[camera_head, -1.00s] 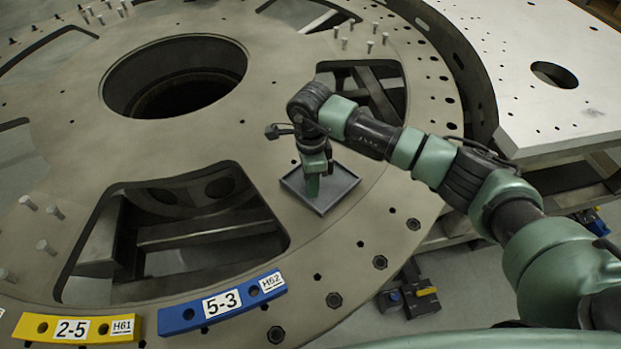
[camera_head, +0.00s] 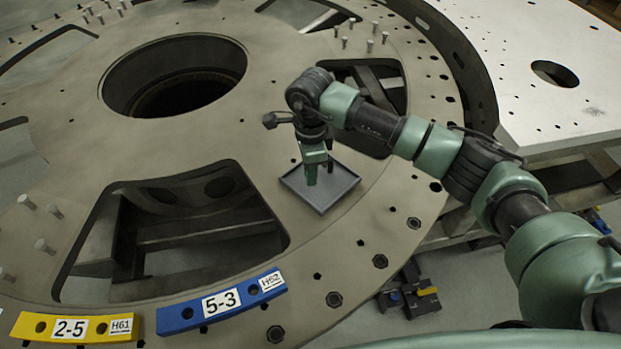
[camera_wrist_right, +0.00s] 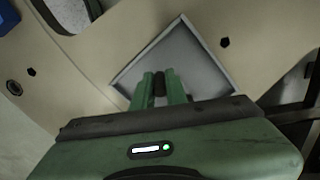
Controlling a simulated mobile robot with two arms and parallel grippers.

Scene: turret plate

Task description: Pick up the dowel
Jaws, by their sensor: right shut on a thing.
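My right gripper (camera_head: 320,172) points down over a shallow grey square tray (camera_head: 338,196) on the turret plate. In the right wrist view, its two green fingers (camera_wrist_right: 160,90) are shut on a short dark piece, the dowel (camera_wrist_right: 159,86), with the tray (camera_wrist_right: 200,65) behind it. The dowel's lower end is hard to make out, and I cannot tell exactly how far it is above the tray floor. I see nothing else in the tray. My left gripper is not in view.
The round turret plate (camera_head: 270,150) has large cutouts and a big central hole (camera_head: 175,80). Several upright metal pegs (camera_head: 370,45) stand on it. A blue block (camera_head: 222,303) and a yellow block (camera_head: 75,327) lie along the near rim. A pale slab (camera_head: 530,60) is at right.

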